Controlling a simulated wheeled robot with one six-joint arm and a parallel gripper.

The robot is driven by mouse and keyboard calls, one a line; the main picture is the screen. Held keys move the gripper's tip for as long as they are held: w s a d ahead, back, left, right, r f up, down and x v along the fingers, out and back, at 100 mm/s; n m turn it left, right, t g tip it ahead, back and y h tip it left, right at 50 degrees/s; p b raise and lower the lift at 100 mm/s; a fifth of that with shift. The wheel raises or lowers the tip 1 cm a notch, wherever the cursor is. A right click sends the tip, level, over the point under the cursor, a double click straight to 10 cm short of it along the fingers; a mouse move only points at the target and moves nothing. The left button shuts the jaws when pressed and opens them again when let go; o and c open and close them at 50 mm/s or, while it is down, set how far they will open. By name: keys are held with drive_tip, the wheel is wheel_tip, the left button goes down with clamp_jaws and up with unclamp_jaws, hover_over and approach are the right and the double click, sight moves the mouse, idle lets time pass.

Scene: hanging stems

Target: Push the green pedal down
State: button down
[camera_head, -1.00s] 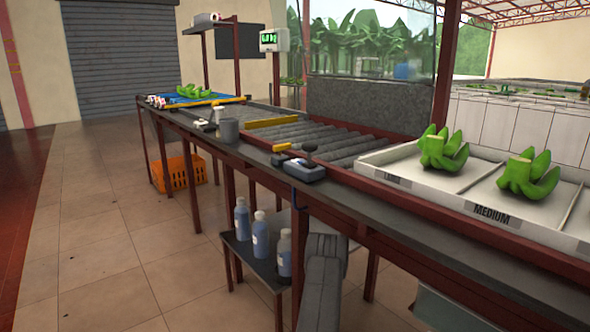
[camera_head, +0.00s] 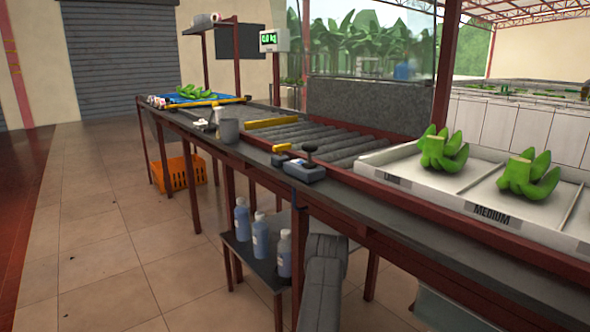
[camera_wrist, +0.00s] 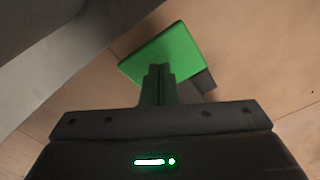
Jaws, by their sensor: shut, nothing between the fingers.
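The green pedal (camera_wrist: 172,56) shows in the wrist view as a flat, tilted green plate, with a dark block (camera_wrist: 203,81) at its lower right edge. My gripper (camera_wrist: 159,72) is shut and empty, its fingertips overlapping the near part of the pedal in the picture. Whether they touch it or sit just above it I cannot tell. The pedal and my gripper do not show in the head view; the grey arm link at the bottom there is mine.
The sorting bench (camera_head: 345,200) runs above, with red legs. Under it, several blue bottles (camera_head: 260,236) stand on a low dark shelf, left of my arm. An orange crate (camera_head: 178,172) sits farther left. The tiled floor (camera_head: 110,240) in front is clear.

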drive_tip(key=shift+f+b, duration=2.2)
drive_tip(key=shift+f, duration=0.2)
drive_tip(key=shift+r+p, duration=2.5)
drive_tip(key=shift+r, duration=2.6)
drive_tip(key=shift+f, duration=0.15)
wheel_tip(320, 180, down, 10)
drive_tip(key=b, duration=0.5)
